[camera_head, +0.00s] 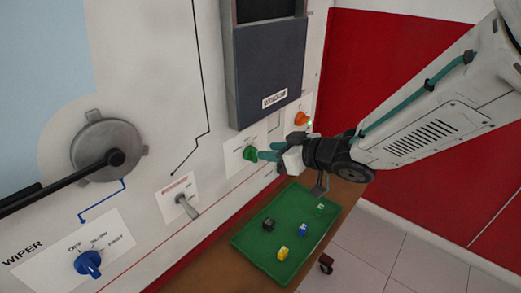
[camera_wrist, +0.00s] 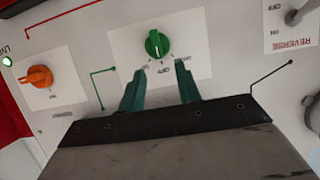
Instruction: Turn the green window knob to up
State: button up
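The green window knob (camera_head: 250,153) sits on a white label plate on the trainer panel, below the dark window box. In the wrist view the green knob (camera_wrist: 157,44) shows its pointer ridge, and its printed labels appear upside down. My gripper (camera_head: 264,152) reaches the panel from the right, with its fingers close to the knob. In the wrist view my gripper (camera_wrist: 162,78) has its two teal fingers spread apart. The knob stands just beyond the fingertips, roughly between them, and nothing is held. Whether a fingertip touches the panel I cannot tell.
An orange knob (camera_head: 301,118) with a lit green lamp is right of the green knob. A toggle switch (camera_head: 187,206) and a blue wiper knob (camera_head: 88,263) are left. A green tray (camera_head: 257,226) with several small blocks lies on a shelf below my gripper.

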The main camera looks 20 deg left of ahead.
aim_at(255, 150)
jog(key=x, duration=0.4)
jog(key=shift+w+a+f, duration=0.15)
jog(key=shift+w+a, duration=0.05)
jog(key=shift+a, duration=0.15)
jog(key=shift+c, duration=0.3)
grip_shut()
